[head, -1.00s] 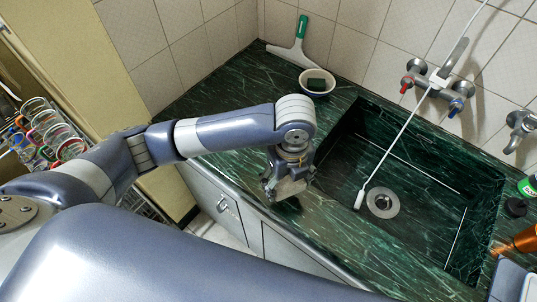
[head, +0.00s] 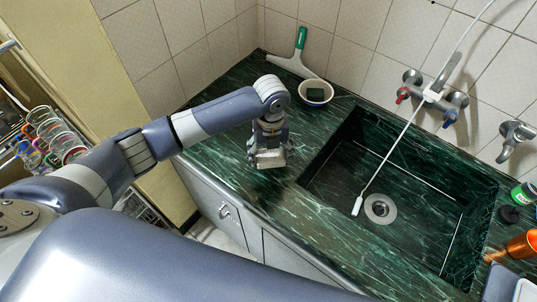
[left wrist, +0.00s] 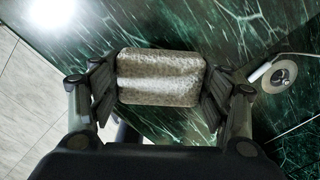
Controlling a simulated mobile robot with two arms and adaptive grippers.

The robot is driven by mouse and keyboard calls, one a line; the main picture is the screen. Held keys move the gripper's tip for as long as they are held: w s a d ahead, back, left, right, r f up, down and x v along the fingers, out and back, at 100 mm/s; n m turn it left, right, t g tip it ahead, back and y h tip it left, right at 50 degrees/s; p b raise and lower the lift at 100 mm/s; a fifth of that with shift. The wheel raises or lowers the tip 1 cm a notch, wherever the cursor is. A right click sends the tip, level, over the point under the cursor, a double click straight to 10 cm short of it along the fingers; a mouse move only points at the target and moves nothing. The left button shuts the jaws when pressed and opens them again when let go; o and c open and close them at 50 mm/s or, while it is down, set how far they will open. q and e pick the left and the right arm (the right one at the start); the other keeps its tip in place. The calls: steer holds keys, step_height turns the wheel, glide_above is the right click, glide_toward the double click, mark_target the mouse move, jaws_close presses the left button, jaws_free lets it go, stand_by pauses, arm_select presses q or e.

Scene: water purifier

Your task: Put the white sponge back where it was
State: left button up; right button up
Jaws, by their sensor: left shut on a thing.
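The white sponge (left wrist: 160,77), a pale speckled block, is gripped between the two fingers of my left gripper (left wrist: 160,88) in the left wrist view. In the head view my left gripper (head: 268,156) hangs over the green marble counter, left of the sink, with the sponge (head: 271,159) partly hidden between its fingers. I cannot tell exactly how far above the counter the sponge is.
A small bowl (head: 315,93) holding a dark green sponge (head: 315,95) stands behind my left gripper, near a green-handled squeegee (head: 296,58). The sink (head: 410,205) lies to the right, with a hose head in it. Bottles stand at far right. The counter (head: 220,120) has clear room.

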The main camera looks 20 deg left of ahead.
mark_target(268, 151)
arm_select(q)
steer(key=shift+w+a, duration=0.2)
steer(key=shift+w, duration=0.05)
steer(key=f, duration=0.1)
steer(key=f+p, duration=0.1)
steer(key=shift+w+a+f, duration=0.2)
steer(key=shift+a+f, duration=0.05)
steer(key=shift+f, duration=0.55)
steer(key=shift+f, duration=0.15)
steer(key=o, duration=0.9)
steer(key=shift+o, duration=0.2)
